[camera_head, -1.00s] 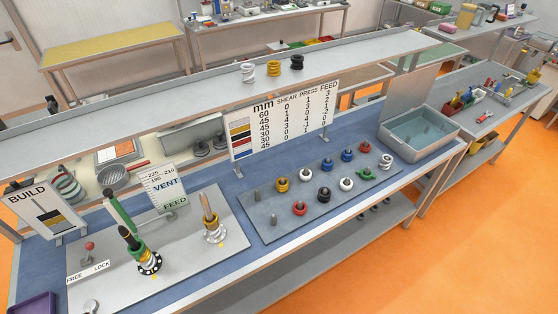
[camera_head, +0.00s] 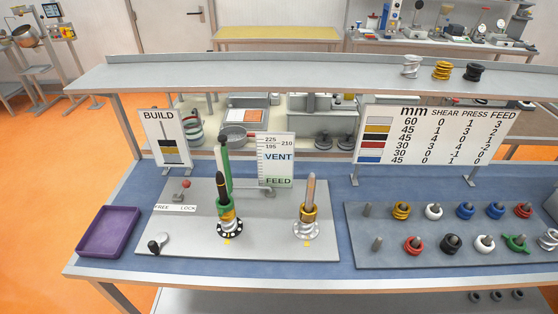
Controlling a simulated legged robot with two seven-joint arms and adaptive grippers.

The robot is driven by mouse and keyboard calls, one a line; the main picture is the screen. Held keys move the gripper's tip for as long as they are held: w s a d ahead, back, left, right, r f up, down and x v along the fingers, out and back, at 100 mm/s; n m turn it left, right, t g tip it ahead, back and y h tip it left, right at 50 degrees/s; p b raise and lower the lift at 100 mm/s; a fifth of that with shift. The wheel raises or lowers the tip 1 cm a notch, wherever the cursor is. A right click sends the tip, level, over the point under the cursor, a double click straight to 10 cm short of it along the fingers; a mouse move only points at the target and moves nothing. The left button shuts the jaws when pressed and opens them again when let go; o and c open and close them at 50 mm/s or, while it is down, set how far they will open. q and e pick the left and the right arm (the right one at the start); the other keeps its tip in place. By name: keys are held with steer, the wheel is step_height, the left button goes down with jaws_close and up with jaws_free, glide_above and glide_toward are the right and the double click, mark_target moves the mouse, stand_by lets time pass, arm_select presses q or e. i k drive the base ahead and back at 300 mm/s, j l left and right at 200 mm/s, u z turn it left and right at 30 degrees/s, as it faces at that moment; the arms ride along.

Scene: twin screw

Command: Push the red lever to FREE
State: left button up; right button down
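The red lever (camera_head: 186,184) is a short rod with a red ball knob on the grey plate (camera_head: 275,244), at its back left. The knob leans a little to the right, above the LOCK end of the white label (camera_head: 175,208). FREE is at the label's left end. Neither of my grippers is in view, and nothing touches the lever.
Right of the lever stand two shafts with stacked rings, one (camera_head: 228,215) with a green bar behind it, the other (camera_head: 308,215) wooden-topped. A black knob (camera_head: 155,246) sits in front. A purple tray (camera_head: 108,232) lies left. A pegboard of coloured rings (camera_head: 460,258) lies right.

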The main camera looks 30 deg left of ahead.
mark_target(186, 184)
steer(key=u, duration=1.85)
steer(key=j+z, duration=0.3)
steer(key=k+j+z, duration=0.1)
steer(key=z, duration=0.25)
